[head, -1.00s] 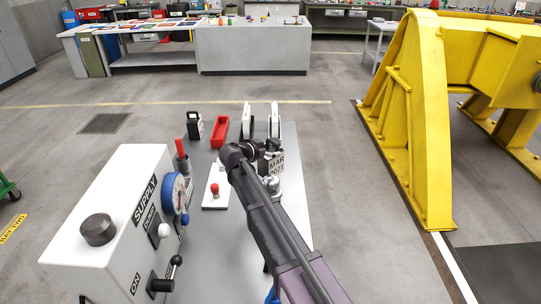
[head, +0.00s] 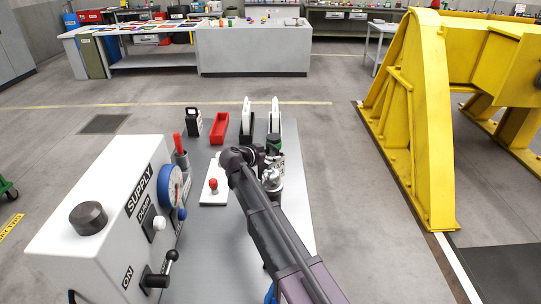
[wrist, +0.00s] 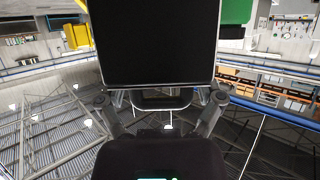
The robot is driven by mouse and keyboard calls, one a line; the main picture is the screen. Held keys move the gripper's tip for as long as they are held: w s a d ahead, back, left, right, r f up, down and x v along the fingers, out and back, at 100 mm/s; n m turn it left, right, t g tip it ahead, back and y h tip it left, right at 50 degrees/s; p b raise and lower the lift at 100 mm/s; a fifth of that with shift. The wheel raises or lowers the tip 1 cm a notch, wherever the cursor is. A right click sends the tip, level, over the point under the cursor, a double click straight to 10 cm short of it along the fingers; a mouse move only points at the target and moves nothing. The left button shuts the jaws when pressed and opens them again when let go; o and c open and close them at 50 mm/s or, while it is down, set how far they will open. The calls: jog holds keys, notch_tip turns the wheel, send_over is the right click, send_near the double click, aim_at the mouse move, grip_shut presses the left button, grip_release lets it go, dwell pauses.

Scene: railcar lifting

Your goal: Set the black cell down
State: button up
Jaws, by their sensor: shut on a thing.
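In the wrist view, the black cell (wrist: 158,42) is a large dark block filling the upper middle. My gripper (wrist: 160,97) is shut on it, with one finger at each side of its lower edge. In the head view, my gripper (head: 268,160) is above the grey bench, right of a white plate with a red knob (head: 213,186). My wrist hides most of what it holds there, so I cannot tell whether the cell touches anything.
A red tray (head: 219,128) and a black object with a pale handle (head: 194,123) stand at the bench's back left. Two white upright pieces (head: 275,115) are behind my gripper. The white supply box (head: 110,225) is at left. The bench's right strip is bare.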

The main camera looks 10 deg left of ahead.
aim_at(269, 163)
jog(key=shift+f, duration=0.1)
jog(key=shift+f+b, duration=1.8)
jog(key=shift+b, duration=0.1)
jog(key=shift+f, duration=0.1)
jog(key=o, duration=1)
jog(key=shift+o, duration=0.2)
jog(key=shift+s+a+r, duration=0.2)
jog(key=shift+s+r, duration=0.2)
jog(key=shift+s, duration=0.05)
jog(key=p+v, duration=0.4)
jog(key=v, duration=0.7)
jog(key=shift+p, duration=0.3)
